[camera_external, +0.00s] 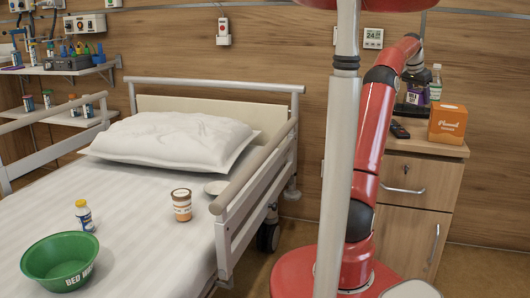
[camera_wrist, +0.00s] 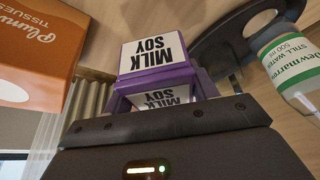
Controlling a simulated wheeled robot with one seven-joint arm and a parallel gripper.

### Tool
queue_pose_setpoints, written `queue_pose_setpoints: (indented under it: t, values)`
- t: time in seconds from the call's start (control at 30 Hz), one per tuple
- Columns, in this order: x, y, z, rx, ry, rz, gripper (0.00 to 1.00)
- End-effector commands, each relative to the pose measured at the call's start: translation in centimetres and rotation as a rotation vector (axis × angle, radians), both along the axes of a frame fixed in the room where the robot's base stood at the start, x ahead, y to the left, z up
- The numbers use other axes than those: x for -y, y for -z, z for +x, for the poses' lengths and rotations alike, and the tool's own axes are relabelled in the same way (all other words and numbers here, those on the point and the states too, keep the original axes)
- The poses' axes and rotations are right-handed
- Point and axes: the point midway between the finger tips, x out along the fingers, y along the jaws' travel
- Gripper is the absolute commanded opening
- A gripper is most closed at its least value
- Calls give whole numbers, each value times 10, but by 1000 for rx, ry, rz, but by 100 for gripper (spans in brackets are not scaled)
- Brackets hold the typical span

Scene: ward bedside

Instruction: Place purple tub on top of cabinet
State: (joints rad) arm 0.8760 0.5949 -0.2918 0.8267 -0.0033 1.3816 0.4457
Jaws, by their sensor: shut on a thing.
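The purple tub (camera_wrist: 160,55) has white labels reading "MILK SOY" and fills the middle of the wrist view, close to my gripper. In the external view the tub (camera_external: 411,98) is a small purple and white shape above the cabinet (camera_external: 413,148) at the right, partly hidden by my dark gripper (camera_external: 414,86). My gripper is shut on the tub. The cabinet is wooden, with a drawer and a door below its top. I cannot tell whether the tub touches the cabinet top.
An orange tissue box (camera_external: 447,124) stands at the cabinet's front right, with a dark remote (camera_external: 399,130) left of it. A water bottle (camera_external: 435,84) stands behind. In the wrist view the tissue box (camera_wrist: 40,50) and bottle (camera_wrist: 290,58) flank the tub, near a dark rounded object (camera_wrist: 240,35).

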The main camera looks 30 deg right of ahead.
Motion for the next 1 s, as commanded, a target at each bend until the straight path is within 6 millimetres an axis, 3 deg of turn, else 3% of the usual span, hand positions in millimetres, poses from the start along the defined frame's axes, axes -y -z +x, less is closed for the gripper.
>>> queue_pose_setpoints:
  t: [0.17, 0.3, 0.7, 1.0]
  values:
    - [10, 9, -19, 0, 35, 2, 30]
    - [10, 32, -20, 1, 35, 2, 30]
    - [10, 75, -20, 0, 36, 1, 30]
    - [10, 78, -20, 1, 35, -1, 30]
